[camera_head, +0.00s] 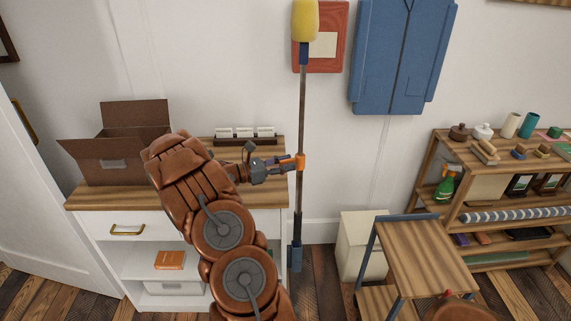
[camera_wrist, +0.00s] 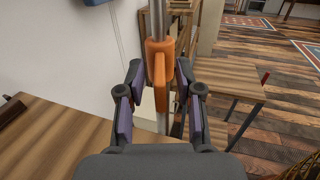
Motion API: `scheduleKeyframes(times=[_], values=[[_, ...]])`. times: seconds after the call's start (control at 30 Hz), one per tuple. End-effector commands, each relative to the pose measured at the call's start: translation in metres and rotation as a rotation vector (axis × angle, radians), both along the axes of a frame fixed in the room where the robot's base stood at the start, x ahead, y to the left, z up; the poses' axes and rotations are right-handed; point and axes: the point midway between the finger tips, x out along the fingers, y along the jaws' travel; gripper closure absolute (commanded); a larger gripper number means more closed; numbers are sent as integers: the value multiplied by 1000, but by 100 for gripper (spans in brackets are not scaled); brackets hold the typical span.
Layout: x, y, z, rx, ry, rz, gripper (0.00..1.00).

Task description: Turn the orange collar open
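The orange collar (camera_head: 300,162) sits around a thin upright metal pole (camera_head: 302,110), about halfway up. In the wrist view the collar (camera_wrist: 160,62) shows a round body with a flat orange tab (camera_wrist: 159,84) hanging down its near side. My gripper (camera_head: 287,164) is at the collar from the left. In the wrist view its two purple-padded fingers (camera_wrist: 161,98) are spread, one on each side of the tab, with visible gaps. I see no contact. The pole has a yellow head (camera_head: 305,20) on top and a blue foot (camera_head: 295,257).
A wood-topped cabinet (camera_head: 95,197) with an open brown box (camera_head: 105,160) and labelled card holders (camera_head: 245,133) stands left, under my arm. A small wooden stand (camera_head: 430,255) and a loaded shelf (camera_head: 500,200) are right.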

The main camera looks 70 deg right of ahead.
Motion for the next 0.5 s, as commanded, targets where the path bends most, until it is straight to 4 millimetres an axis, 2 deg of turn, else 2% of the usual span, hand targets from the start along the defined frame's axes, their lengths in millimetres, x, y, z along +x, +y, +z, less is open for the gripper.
scheduleKeyframes(times=[0.07, 0.3, 0.5], values=[[0, 0, 0, 0, 0, 0, 74], [0, 0, 0, 0, 0, 0, 99], [0, 0, 0, 1, -1, 0, 100]])
